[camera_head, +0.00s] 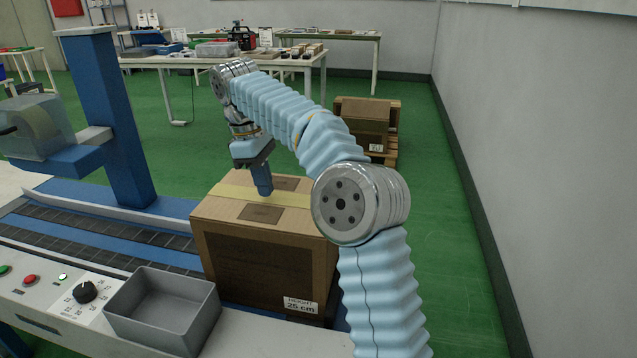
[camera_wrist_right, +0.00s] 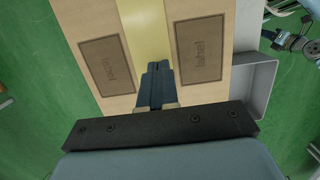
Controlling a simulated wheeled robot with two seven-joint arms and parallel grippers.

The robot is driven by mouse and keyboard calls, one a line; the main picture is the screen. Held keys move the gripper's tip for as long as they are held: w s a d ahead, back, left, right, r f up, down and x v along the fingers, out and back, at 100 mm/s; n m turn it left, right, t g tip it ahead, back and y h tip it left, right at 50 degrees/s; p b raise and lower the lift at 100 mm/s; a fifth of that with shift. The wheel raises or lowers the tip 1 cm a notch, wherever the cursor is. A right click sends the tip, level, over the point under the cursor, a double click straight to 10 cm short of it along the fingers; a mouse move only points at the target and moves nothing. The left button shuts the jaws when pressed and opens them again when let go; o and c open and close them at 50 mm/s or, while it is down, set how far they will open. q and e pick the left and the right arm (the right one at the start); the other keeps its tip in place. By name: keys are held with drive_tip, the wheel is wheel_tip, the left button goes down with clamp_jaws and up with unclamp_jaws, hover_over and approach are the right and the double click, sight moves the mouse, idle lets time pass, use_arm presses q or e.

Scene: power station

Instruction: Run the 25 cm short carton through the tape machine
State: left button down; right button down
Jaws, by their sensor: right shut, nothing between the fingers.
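A brown carton (camera_head: 255,262) marked "HEIGHT 25 cm" sits upright at the right end of the tape machine (camera_head: 110,225). A yellow tape strip (camera_wrist_right: 145,35) runs along its top between two brown labels. My right gripper (camera_head: 264,190) points down at the carton top, shut and empty; I cannot tell whether it touches. In the right wrist view my right gripper (camera_wrist_right: 157,72) shows as shut fingers over the tape strip. The machine's blue column and tape head (camera_head: 60,150) stand to the left of the carton. My left gripper is not in view.
A grey tray (camera_head: 165,310) sits on the machine's front panel beside a black dial (camera_head: 84,291) and red and green buttons. Another carton (camera_head: 366,122) rests on a pallet behind. Tables (camera_head: 185,62) stand at the back, and a wall (camera_head: 540,150) is on the right.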

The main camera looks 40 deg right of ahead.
drive_tip(key=shift+s+d+r, duration=0.1)
drive_tip(key=shift+s+d, duration=0.1)
drive_tip(key=shift+d, duration=0.05)
drive_tip(key=s+d, duration=0.2)
drive_tip(key=s, duration=0.1)
drive_tip(key=s+d, duration=0.5)
drive_tip(key=s, duration=0.1)
drive_tip(key=shift+d, duration=0.2)
drive_tip(key=shift+a+f, duration=0.1)
drive_tip(key=shift+f, duration=0.75)
drive_tip(key=shift+f, duration=0.1)
